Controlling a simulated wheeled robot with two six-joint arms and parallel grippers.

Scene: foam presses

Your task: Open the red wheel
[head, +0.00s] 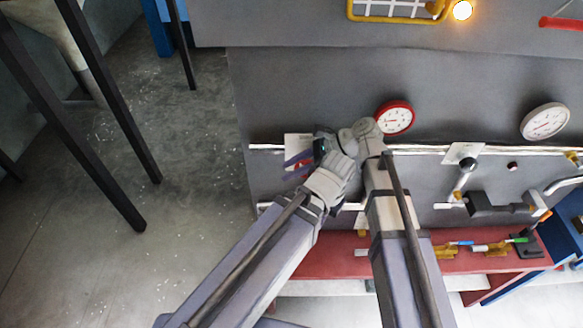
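The red wheel is mostly hidden. A small red part (304,168), possibly its rim, shows in front of a white plate (297,143) on the grey panel. My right gripper (298,162) is at this red part, with its purple-grey fingers close around or beside it. Arm links and a dark round part cover much of this spot, so I cannot tell whether the fingers touch or grip it. I cannot make out my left gripper.
A red-rimmed gauge (395,118) and a white gauge (545,121) are on the panel. A grey lever (462,182) is to the right. A red shelf (345,262) with colourful tools runs below. Black legs (110,120) stand left; the floor between is clear.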

